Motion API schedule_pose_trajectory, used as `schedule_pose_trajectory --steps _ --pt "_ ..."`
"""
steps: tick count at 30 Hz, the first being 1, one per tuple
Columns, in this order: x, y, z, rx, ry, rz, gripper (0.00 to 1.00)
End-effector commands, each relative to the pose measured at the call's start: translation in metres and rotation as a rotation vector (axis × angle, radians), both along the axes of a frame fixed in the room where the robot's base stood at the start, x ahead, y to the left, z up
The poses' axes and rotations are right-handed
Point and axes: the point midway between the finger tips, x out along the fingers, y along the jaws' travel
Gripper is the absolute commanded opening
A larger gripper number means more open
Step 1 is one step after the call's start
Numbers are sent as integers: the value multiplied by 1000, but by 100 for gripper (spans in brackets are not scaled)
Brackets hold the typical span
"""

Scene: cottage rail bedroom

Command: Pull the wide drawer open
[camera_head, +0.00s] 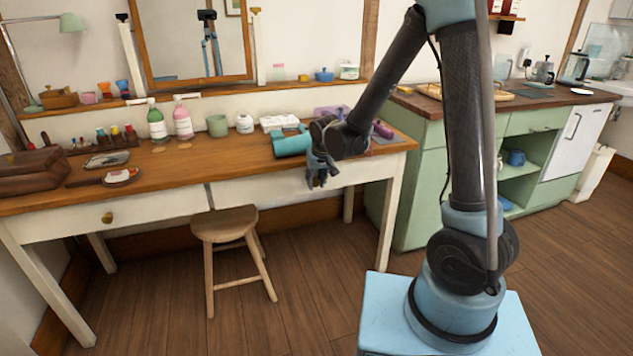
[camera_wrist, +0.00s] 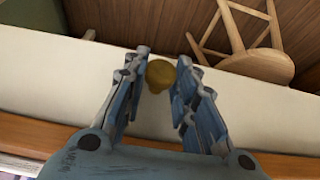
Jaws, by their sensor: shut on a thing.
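The wooden-topped dressing table has two pale drawer fronts side by side. The right-hand front (camera_head: 260,189) is long and looks flush with the table; it also fills the middle of the wrist view (camera_wrist: 55,75). My gripper (camera_head: 320,181) is at this front, towards its right part. In the wrist view, my gripper's fingers (camera_wrist: 163,62) stand on both sides of a round brass knob (camera_wrist: 160,75) and are shut on it. In the head view my gripper hides this knob. The left drawer front (camera_head: 150,210) has its own brass knob (camera_head: 107,217) and looks shut.
A wooden stool (camera_head: 226,225) stands on the floor before the table, left of my gripper; it shows in the wrist view too (camera_wrist: 255,65). Bottles, a teal roll (camera_head: 290,145) and small items lie on the tabletop. A green cabinet (camera_head: 420,190) stands at the right.

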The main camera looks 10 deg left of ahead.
Motion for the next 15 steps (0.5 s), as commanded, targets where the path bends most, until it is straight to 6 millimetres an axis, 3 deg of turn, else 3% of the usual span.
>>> schedule_pose_trajectory --steps 5,8,15 --pt "-9 -8 0 -4 -2 -3 0" --pt "-24 -17 0 -5 -2 -3 0" --pt "-83 -53 0 -6 -2 0 0"
